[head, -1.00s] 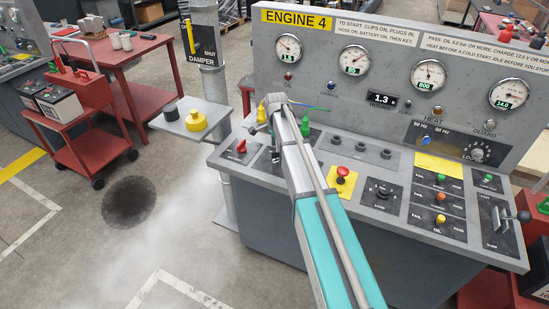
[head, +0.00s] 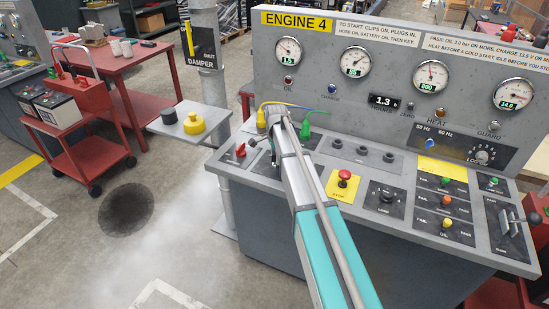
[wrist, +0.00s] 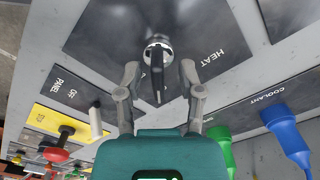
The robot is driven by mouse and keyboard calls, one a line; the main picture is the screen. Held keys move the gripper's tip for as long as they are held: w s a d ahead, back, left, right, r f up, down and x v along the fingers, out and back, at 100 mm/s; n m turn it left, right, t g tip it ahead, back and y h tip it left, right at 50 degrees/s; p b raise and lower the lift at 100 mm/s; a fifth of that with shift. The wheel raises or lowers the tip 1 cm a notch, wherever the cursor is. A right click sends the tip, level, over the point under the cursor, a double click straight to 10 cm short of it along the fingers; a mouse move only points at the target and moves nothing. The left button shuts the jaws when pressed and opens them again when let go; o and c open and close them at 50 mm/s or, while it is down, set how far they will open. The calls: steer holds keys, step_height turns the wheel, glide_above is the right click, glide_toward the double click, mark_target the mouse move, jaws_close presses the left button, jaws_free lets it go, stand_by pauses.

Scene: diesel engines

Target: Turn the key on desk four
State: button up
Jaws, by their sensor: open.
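The key (wrist: 158,80) stands in a round metal switch (wrist: 158,50) on a dark plate (wrist: 195,25) in the wrist view. The plate carries the word HEAT. My gripper (wrist: 159,75) is open, with one finger on each side of the key. The fingers look apart from it. In the head view my gripper (head: 275,145) is over the left part of the Engine 4 desk (head: 370,215). There my arm hides the key.
A red stop button (head: 344,177), several switches and lamps fill the desk to the right. Green (head: 306,129) and yellow (head: 261,119) plugs stand close to my gripper. A blue coolant plug (wrist: 286,135) is at the wrist view's right.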

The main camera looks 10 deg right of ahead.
jaws_close()
steer(key=shift+a, duration=0.1)
steer(key=shift+n, duration=0.4)
steer(key=shift+w+n, duration=0.1)
steer(key=shift+n, duration=3.4)
